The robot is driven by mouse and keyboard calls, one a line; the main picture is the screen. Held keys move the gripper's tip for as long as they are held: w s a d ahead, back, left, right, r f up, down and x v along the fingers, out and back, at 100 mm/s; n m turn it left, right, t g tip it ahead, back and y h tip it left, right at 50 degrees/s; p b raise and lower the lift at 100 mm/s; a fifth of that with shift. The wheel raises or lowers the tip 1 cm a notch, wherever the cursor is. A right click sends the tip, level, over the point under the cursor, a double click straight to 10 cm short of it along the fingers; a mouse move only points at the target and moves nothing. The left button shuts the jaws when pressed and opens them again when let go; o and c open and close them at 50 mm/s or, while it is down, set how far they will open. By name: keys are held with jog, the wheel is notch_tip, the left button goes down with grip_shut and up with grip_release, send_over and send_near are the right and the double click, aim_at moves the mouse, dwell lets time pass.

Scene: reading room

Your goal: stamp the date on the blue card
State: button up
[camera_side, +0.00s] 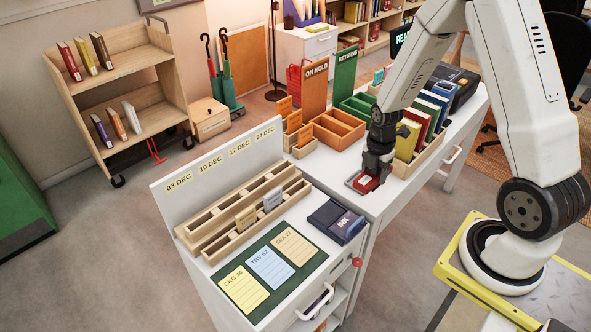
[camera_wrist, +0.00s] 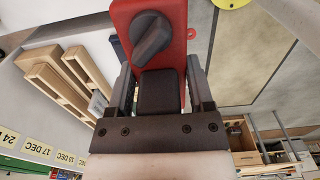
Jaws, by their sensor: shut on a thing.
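The blue card (camera_side: 270,268) lies flat on a dark green mat (camera_side: 246,308), between a yellow card (camera_side: 243,290) and a tan card (camera_side: 294,247). A dark blue ink pad (camera_side: 336,221) marked INK is right of the cards.
A wooden slotted rack (camera_side: 243,209) with two small cards stands behind the mat, below a panel (camera_side: 220,158) of date labels. Orange trays (camera_side: 338,129) and a wooden holder of books (camera_side: 420,152) flank my gripper. The desktop between gripper and ink pad looks clear.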

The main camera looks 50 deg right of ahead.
jog(key=w+a+f, duration=0.3)
jog(key=w+a, duration=0.4)
jog(key=a, duration=0.2)
jog(key=shift+d+f, duration=0.1)
jog(key=shift+f, duration=0.2)
jog(key=shift+f, duration=2.8)
jog(key=shift+f, duration=0.6)
dwell(0.6)
jog(key=shift+r, duration=0.1)
notch_tip(320, 180, up, 7)
dwell(1.1)
dwell(0.4)
jog(key=a+f, duration=0.1)
jog(key=a, duration=2.1)
jog(key=shift+a, duration=0.3)
